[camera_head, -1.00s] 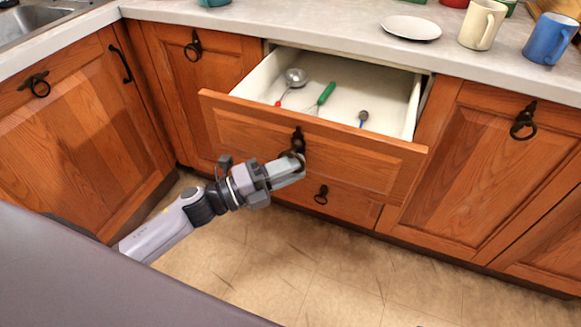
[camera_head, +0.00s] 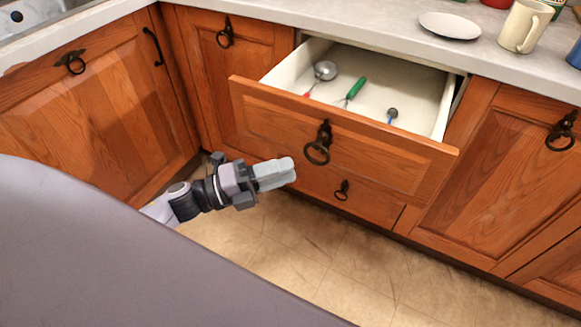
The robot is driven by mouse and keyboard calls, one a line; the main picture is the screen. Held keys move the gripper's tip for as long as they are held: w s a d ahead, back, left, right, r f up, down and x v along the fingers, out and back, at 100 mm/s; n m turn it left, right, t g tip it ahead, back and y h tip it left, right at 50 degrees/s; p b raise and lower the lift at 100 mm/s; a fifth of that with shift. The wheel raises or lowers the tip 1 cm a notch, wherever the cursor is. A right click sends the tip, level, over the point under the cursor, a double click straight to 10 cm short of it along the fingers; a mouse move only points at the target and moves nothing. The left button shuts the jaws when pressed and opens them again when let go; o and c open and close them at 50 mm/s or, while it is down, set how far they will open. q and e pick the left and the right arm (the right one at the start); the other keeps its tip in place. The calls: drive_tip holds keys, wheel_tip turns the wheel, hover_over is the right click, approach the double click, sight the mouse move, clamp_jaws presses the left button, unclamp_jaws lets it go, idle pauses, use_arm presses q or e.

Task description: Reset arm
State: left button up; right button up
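My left gripper (camera_head: 284,173) is in front of the cabinet, to the left of and below the ring handle (camera_head: 318,148) of the open drawer (camera_head: 340,140). It is apart from the handle and holds nothing that I can see. Its fingers look close together, pointing right. My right gripper is not in view.
The counter above carries a white plate (camera_head: 450,25) and a cream mug (camera_head: 525,27). Closed cabinet doors flank the drawer. A lower drawer with a small ring handle (camera_head: 342,190) is shut. The tiled floor (camera_head: 300,255) in front is clear.

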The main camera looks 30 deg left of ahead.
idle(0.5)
use_arm(q)
drive_tip(key=s+d+f+n+g+y, duration=0.15)
drive_tip(key=s+f+n+y, duration=0.55)
drive_tip(key=n, duration=0.7)
drive_tip(key=s+d+f+n+g+y, duration=0.15)
drive_tip(key=s+f+n+y, duration=0.35)
drive_tip(key=f+n, duration=0.6)
wheel_tip(320, 180, up, 14)
drive_tip(key=a+n+p, duration=0.1)
drive_tip(key=a+p, duration=0.1)
drive_tip(key=p, duration=1.2)
drive_tip(key=shift+s+f+n, duration=0.2)
drive_tip(key=shift+s+n, duration=0.15)
drive_tip(key=shift+n, duration=0.05)
